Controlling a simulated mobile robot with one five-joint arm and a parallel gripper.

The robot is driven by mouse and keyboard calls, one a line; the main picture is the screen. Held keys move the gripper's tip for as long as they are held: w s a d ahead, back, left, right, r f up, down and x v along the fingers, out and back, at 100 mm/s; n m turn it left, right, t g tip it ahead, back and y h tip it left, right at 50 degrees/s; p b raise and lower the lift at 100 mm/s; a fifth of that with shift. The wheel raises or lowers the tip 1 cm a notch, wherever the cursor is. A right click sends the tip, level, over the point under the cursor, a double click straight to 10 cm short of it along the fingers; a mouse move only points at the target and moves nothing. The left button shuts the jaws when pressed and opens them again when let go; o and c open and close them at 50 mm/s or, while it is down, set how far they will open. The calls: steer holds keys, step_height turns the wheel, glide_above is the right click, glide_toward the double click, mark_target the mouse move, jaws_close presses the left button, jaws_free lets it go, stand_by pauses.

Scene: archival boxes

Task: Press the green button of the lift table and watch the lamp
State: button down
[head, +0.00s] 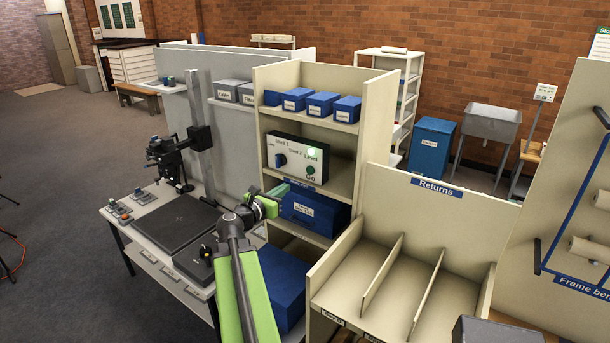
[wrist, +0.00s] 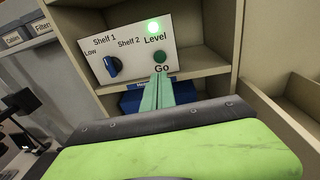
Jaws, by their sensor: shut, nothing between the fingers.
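A control panel (head: 297,160) sits on a middle shelf of the beige shelf unit; the wrist view also shows its white face (wrist: 135,48). The green button (wrist: 159,58) is above the word "Go". My gripper (wrist: 160,76) is shut and empty. Its green fingertips are just below the button, and I cannot tell whether they touch the panel.
Blue boxes (head: 321,104) stand on the shelf above the panel, and a larger blue box (head: 315,212) below it. Shelf walls flank the panel. A beige Returns rack (head: 436,191) stands at right. A table with a black board (head: 178,222) and a camera stand is at left.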

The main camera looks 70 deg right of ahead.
steer(key=x, duration=1.2)
steer(key=shift+d+f+b, duration=0.1)
steer(key=shift+d+b, duration=0.3)
steer(key=shift+s+d, duration=0.2)
steer(key=shift+d, duration=0.45)
steer(key=shift+s+d, duration=0.1)
steer(key=shift+d, duration=0.45)
steer(key=shift+r, duration=0.25)
steer(key=shift+s+d, duration=0.1)
steer(key=shift+d, duration=0.05)
steer(key=shift+f, duration=0.1)
steer(key=p, duration=0.1)
glide_toward(310, 170)
steer(key=v, duration=0.6)
steer(key=shift+d, duration=0.1)
